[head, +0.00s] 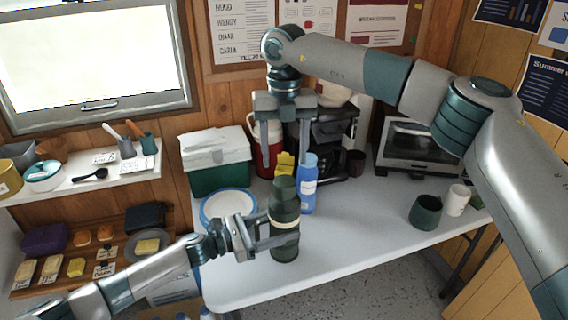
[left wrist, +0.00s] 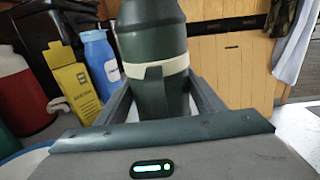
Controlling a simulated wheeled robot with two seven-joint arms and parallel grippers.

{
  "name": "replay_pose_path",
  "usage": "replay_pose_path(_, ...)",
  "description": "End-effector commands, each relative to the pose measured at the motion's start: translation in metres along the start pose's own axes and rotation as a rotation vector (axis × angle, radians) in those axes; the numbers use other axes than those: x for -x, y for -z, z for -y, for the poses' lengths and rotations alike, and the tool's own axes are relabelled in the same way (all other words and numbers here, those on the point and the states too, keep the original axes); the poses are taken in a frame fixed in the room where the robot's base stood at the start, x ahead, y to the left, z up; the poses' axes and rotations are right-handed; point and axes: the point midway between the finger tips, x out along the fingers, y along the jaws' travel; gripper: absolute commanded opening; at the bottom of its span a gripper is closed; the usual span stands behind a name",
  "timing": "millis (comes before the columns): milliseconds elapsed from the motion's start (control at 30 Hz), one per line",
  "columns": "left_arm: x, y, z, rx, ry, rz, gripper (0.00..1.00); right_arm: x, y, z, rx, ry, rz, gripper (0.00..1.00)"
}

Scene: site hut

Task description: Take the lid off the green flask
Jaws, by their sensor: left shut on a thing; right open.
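The green flask (head: 285,240) is upright near the front edge of the white table, with a pale band around its body and its darker green lid (head: 284,188) on top. I cannot tell whether its base touches the table. My left gripper (head: 284,228) is shut on the flask's body from the left. In the left wrist view the flask (left wrist: 155,55) stands between the fingers (left wrist: 160,103), and its top is cut off. My right gripper (head: 285,148) points down above the lid, open and empty, with its fingers apart and clear of the lid.
A blue bottle (head: 308,188) and a yellow box (head: 284,164) stand close behind the flask. A blue-rimmed plate (head: 228,205) and a green cooler (head: 220,178) are to the left. A green mug (head: 426,212) and white cup (head: 457,200) are at right. The table (head: 355,225) right of the flask is clear.

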Motion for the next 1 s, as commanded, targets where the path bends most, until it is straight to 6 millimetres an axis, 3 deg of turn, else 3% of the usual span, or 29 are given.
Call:
replay_pose_path(700, 0.0003, 0.0003, -0.0001, 0.001, 0.000, 0.000, 0.00, 0.0001, -0.0002, -0.0001, -1.045, 0.000, 0.000, 0.57)
replay_pose_path(1000, 0.0003, 0.0004, -0.0001, 0.001, 0.000, -0.001, 0.00, 0.0001, -0.0003, -0.0001, -1.336, 0.000, 0.000, 0.57)
